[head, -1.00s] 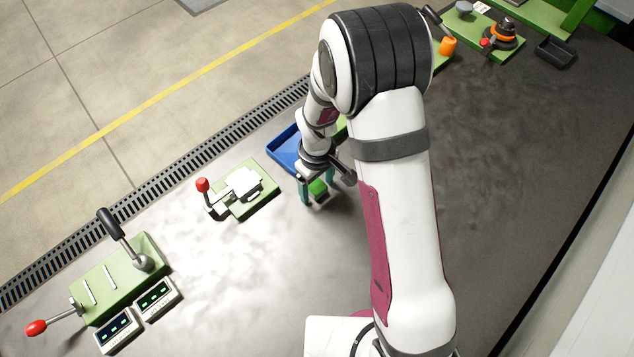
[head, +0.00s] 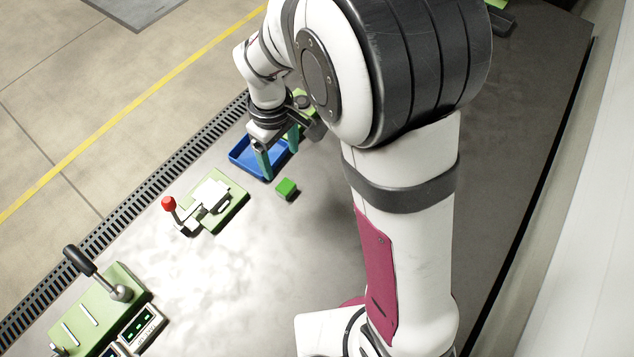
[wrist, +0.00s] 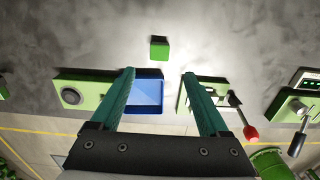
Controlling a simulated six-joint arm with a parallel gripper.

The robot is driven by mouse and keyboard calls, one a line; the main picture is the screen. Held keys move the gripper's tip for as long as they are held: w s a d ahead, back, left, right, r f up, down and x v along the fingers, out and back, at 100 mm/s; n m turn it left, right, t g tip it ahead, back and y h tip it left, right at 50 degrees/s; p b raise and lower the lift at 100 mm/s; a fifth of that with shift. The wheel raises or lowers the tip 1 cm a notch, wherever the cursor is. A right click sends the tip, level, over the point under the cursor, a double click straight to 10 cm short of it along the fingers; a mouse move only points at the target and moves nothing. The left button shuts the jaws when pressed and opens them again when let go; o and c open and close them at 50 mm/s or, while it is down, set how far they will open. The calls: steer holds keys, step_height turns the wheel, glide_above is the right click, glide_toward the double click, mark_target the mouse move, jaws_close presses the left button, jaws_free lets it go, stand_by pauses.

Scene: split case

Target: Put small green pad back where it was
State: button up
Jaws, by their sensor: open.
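My gripper (head: 279,152) is open and empty, above the blue tray. In the wrist view my gripper's teal fingers (wrist: 160,76) stand wide apart, with the blue tray (wrist: 147,92) partly behind the left finger. The part of the tray that shows looks empty.
A green fixture with a red-knobbed lever (head: 226,208) stands left of the pad. A larger green lever base (head: 98,310) and small display boxes (head: 140,326) are at lower left. A drain grate (head: 150,180) runs along the table edge. The table around the pad is clear.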

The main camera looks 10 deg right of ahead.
steer(key=s+d+r+m, duration=0.2)
steer(key=s+r+m, duration=0.1)
steer(key=s, duration=0.4)
steer(key=s+d+r+m+y, duration=0.1)
steer(key=s+d+r+m, duration=0.2)
steer(key=s+m, duration=0.3)
steer(key=s+d+r+m, duration=0.3)
steer(key=s+m, duration=0.2)
steer(key=s, duration=0.3)
steer(key=shift+y, duration=0.4)
